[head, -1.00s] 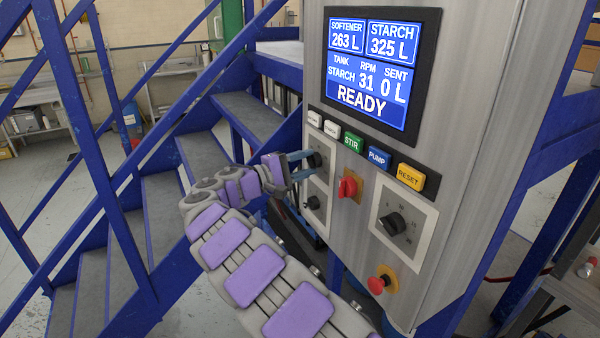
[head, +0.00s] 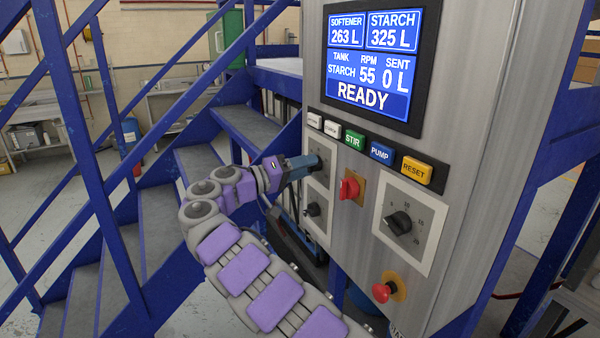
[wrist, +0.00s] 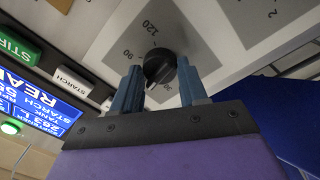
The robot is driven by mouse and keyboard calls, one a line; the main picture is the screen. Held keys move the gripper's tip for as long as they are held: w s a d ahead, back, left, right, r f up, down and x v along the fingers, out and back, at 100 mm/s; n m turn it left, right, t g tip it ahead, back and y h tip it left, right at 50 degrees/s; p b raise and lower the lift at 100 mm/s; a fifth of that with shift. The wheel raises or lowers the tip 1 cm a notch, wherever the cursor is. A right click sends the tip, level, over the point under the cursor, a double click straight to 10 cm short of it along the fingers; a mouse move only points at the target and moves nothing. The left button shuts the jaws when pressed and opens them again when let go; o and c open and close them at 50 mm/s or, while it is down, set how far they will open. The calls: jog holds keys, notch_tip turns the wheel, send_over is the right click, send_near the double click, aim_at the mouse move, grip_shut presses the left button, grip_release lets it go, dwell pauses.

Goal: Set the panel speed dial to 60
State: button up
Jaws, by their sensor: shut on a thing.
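The black speed dial (wrist: 160,66) sits on a pale scale plate (wrist: 105,45) in the wrist view, with 120 legible on the scale. My gripper (wrist: 158,70) has one blue finger on each side of the dial and is closed on it. In the head view my gripper (head: 310,164) reaches the upper left dial of the panel, and its fingers mostly hide that dial. The panel screen (head: 372,65) reads RPM 55, tank STARCH, sent 0 L and READY.
A smaller black knob (head: 312,209) is just below my gripper. A red switch (head: 349,188), a larger dial (head: 399,223) and a red mushroom button (head: 383,291) are to the right. A button row with STIR (head: 354,139) runs above. Blue stairs (head: 205,170) stand left.

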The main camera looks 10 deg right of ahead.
jog(key=shift+d+f+m, duration=0.2)
jog(key=shift+f+m, duration=0.1)
jog(key=shift+m, duration=0.3)
jog(key=o, duration=0.9)
jog(key=shift+w+d+f, duration=0.1)
jog(key=shift+w+d, duration=0.05)
jog(key=shift+o, duration=0.8)
jog(key=shift+d, duration=0.1)
jog(key=r+p+v, duration=0.1)
jog(key=p+v, duration=0.3)
jog(key=v, duration=1.3)
jog(key=shift+a+f, duration=0.25)
jog(key=shift+a, duration=0.15)
